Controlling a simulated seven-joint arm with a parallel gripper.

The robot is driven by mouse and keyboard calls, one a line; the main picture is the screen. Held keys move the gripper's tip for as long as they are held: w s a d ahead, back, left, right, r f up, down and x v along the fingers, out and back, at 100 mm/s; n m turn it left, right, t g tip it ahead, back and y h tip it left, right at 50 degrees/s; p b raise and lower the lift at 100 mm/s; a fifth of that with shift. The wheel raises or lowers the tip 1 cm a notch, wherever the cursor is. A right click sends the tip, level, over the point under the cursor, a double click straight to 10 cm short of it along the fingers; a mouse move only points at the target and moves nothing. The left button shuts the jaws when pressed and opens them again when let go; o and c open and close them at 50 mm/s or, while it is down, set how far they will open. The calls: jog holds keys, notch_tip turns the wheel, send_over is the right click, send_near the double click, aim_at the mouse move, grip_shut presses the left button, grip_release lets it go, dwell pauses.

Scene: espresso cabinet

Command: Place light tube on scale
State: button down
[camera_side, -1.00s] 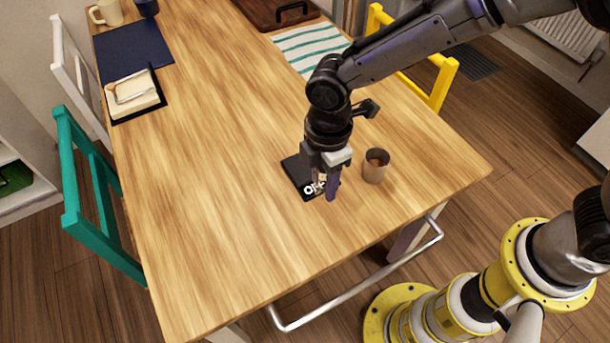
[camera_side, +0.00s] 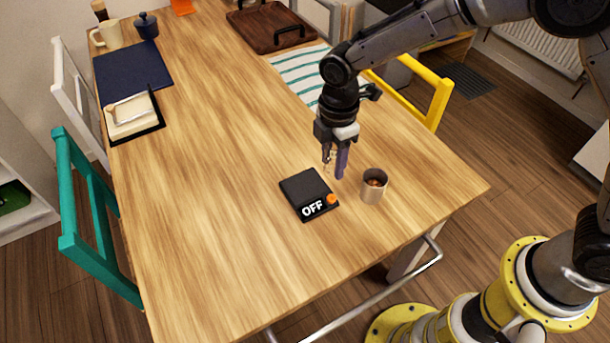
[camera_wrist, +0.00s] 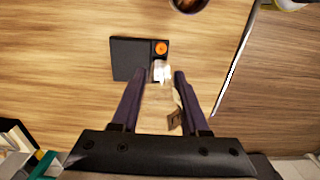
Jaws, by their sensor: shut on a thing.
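The scale (camera_side: 300,188) is a flat black box with "OFF" in white on its front and an orange knob at its front right corner. It lies on the wooden table, and its top looks bare. My gripper (camera_side: 335,172) is above the table, behind and to the right of the scale in the side view. It is shut on a small clear light tube (camera_side: 327,157), partly hidden by the fingers. In the wrist view the tube (camera_wrist: 161,72) shows between my fingers (camera_wrist: 157,77), with a brownish tag (camera_wrist: 175,118) beside it. The scale (camera_wrist: 130,58) lies beyond the fingertips.
A striped cloth (camera_side: 298,72), a wooden tray (camera_side: 270,28), a dark blue mat (camera_side: 132,66) and a butter dish (camera_side: 132,112) lie farther back. The table left of the scale is clear.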

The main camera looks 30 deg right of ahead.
send_over(305, 185)
notch_tip(305, 185, down, 6)
jog(key=shift+s+f, duration=0.15)
jog(key=shift+f, duration=0.05)
jog(key=shift+a+f, duration=0.1)
jog(key=shift+f, duration=1.55)
jog(key=shift+f, duration=0.15)
jog(key=shift+c, duration=2.1)
grip_release()
